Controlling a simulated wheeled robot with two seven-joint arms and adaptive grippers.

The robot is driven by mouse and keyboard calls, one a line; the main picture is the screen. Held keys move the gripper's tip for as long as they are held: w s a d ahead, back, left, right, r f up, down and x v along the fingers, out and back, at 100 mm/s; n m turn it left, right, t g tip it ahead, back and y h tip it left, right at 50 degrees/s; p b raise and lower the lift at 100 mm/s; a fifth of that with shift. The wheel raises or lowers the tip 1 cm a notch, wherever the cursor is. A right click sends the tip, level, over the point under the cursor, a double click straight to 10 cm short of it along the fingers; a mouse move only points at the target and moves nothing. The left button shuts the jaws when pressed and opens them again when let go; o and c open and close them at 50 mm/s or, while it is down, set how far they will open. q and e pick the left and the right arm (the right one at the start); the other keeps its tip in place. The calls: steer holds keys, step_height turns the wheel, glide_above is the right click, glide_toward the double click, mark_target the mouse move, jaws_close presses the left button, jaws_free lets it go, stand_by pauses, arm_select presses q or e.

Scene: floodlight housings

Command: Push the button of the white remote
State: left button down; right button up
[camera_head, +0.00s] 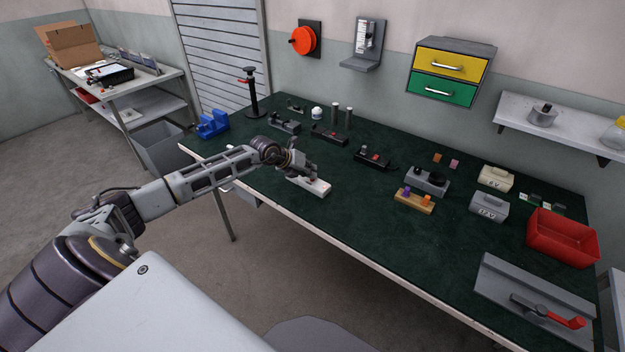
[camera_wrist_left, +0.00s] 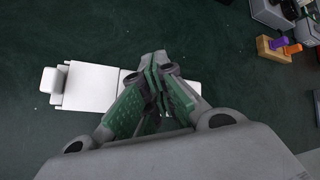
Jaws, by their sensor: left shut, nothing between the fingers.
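The white remote (camera_head: 317,187) lies flat on the dark green bench top, near its front edge. It also shows in the left wrist view (camera_wrist_left: 92,88), running left to right, with a raised light block at its left end. My left gripper (camera_head: 300,174) is over the remote, pointing down. In the left wrist view its fingers (camera_wrist_left: 155,62) are together and empty, in front of the right part of the remote. They hide that part, and I cannot make out the button clearly. I cannot tell whether the fingertips touch the remote. My right gripper is not in view.
A wooden block with purple and orange pieces (camera_head: 414,201) and a grey control box (camera_head: 428,181) stand to the right. Black switch devices (camera_head: 374,158) lie behind. A blue vise (camera_head: 212,125) is at the left corner. The bench front right of the remote is clear.

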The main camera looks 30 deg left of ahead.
arm_select(q)
steer(key=shift+r, duration=0.1)
steer(key=shift+r+p, duration=0.45)
steer(key=shift+r, duration=0.1)
step_height(320, 180, up, 6)
steer(key=p, duration=0.4)
stand_by(0.7)
stand_by(0.6)
